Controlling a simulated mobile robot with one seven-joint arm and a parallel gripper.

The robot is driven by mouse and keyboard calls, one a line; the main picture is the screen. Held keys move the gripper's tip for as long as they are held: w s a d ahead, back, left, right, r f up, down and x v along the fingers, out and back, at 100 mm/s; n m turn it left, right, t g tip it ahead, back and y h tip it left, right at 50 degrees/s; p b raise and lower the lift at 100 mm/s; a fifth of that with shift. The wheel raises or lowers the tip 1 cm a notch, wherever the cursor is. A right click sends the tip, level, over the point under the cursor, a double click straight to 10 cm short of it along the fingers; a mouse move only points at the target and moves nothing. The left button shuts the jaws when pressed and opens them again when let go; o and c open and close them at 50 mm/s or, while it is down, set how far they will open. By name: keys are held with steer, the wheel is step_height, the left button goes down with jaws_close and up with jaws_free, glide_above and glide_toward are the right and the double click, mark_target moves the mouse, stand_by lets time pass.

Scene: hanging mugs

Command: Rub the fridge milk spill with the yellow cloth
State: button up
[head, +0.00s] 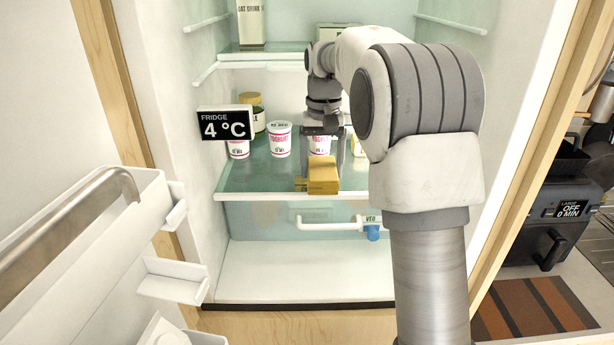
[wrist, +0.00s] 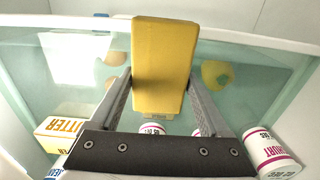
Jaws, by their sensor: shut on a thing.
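The yellow cloth (head: 318,178) is a thick, folded block at the front of the middle glass shelf (head: 240,180) in the open fridge. My gripper (head: 332,160) is shut on it from above. In the wrist view, the cloth (wrist: 163,65) stands out between both fingers (wrist: 160,90). I cannot tell whether it touches the glass. A pale, blurred white patch (wrist: 75,58) shows on the shelf beside the cloth in the wrist view; I cannot tell whether it is milk or a reflection. No clear spill shows in the head view, where the cloth and arm hide part of the shelf.
Yogurt pots (head: 280,140) and a jar (head: 252,108) stand behind the cloth. A butter box (wrist: 72,135) and a yogurt pot (wrist: 270,152) flank my gripper in the wrist view. A drawer (head: 285,218) lies below the shelf. The open door (head: 100,240) is at left.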

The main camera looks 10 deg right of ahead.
steer(key=shift+a, duration=0.2)
steer(key=shift+w+a+f+p, duration=0.15)
steer(key=shift+a+p, duration=0.15)
steer(key=shift+a, duration=0.45)
steer(key=shift+w+a+p, duration=0.15)
steer(key=shift+a+p, duration=0.15)
steer(key=shift+a, duration=0.4)
steer(key=shift+s+d, duration=0.15)
steer(key=shift+d, duration=0.7)
steer(key=shift+s+d, duration=0.15)
steer(key=shift+d, duration=0.65)
steer(key=shift+a, duration=0.1)
steer(key=shift+w+a+f+p, duration=0.15)
steer(key=shift+a+p, duration=0.25)
steer(key=shift+a, duration=0.4)
steer(key=shift+w+a+r+p, duration=0.1)
steer(key=shift+a+p, duration=0.25)
steer(key=shift+a, duration=0.4)
